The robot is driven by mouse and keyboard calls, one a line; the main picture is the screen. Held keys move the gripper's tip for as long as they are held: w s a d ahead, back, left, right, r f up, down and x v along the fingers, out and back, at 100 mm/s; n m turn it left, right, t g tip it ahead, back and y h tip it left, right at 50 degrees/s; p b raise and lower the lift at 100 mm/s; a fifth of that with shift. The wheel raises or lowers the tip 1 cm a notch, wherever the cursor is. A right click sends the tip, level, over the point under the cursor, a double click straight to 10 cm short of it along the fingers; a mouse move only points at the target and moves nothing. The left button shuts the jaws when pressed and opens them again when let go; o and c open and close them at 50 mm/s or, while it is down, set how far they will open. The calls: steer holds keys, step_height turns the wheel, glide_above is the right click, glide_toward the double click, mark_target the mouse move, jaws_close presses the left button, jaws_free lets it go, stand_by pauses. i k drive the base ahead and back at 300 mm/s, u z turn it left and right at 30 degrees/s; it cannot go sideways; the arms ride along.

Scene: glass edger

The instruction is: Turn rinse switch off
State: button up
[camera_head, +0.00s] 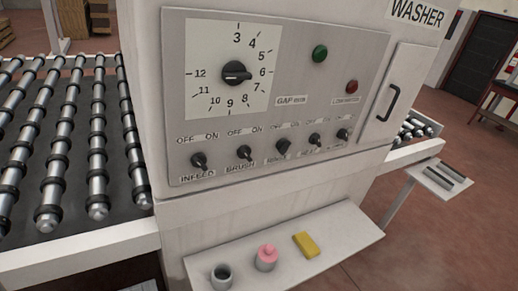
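The washer's control panel (300,60) faces me, tilted in the picture, with a row of black toggle switches along its lower edge. The infeed switch (199,161) is at the left, and the brush switch (245,153) is to its right. The third switch (283,146) has a blurred label that may read rinse. Two more switches, a fourth (314,140) and a fifth (343,134), follow to the right with labels too small to read. OFF and ON marks sit above the switches. I cannot tell the third lever's position. My gripper is not in view.
A numbered dial (236,72), a green button (320,53) and a red one (352,87) are above the switches. A roller conveyor (75,235) is left.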

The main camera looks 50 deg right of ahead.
mark_target(283, 145)
steer(key=u, duration=0.05)
steer(key=k, duration=0.95)
steer(key=z, duration=0.55)
steer(key=i, duration=1)
